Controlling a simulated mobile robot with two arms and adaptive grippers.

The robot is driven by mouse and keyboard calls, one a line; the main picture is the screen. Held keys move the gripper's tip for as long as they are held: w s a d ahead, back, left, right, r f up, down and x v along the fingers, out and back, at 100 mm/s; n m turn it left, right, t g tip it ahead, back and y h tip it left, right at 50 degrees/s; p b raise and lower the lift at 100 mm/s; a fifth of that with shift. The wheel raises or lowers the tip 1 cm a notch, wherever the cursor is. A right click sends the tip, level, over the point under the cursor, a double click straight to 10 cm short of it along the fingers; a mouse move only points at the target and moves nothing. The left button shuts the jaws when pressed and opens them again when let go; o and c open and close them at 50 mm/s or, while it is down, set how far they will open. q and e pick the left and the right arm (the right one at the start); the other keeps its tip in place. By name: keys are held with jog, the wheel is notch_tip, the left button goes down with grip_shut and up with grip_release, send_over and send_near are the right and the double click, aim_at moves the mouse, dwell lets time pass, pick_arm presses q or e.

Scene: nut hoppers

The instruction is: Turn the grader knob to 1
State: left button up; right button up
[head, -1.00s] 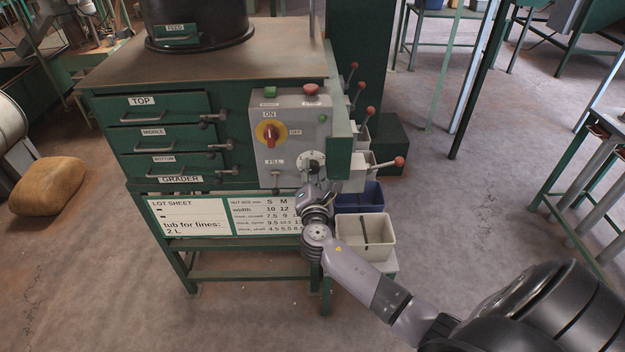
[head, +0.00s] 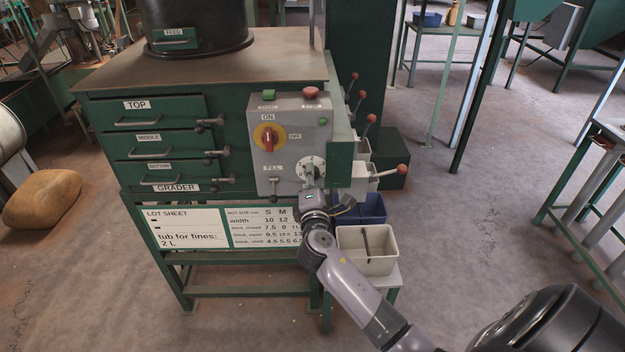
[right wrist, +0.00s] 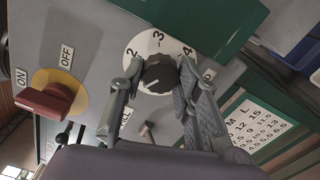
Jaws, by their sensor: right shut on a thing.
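The grader knob (right wrist: 158,73) is dark and round on a white numbered dial (right wrist: 143,47), on the grey control panel. In the right wrist view the numbers 2, 3 and 4 show around it; I cannot see a 1. A pale mark shows on the knob's lower left side, but I cannot read its setting for certain. My right gripper (right wrist: 157,80) is shut on the knob, one finger on each side. In the head view the dial (head: 318,162) shows just above my right gripper (head: 312,180), which hides most of the knob. My left gripper is out of view.
A red switch (head: 268,138) on a yellow plate and a fill lever (head: 273,185) sit left of the dial. Red-knobbed levers (head: 402,170) stick out at the right. A blue bin (head: 372,208) and a pale bin (head: 380,263) stand below. Open floor lies right.

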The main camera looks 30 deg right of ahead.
jog(key=o, duration=1.1)
jog(key=shift+o, duration=0.2)
jog(key=v, duration=1.2)
jog(key=shift+f, duration=0.1)
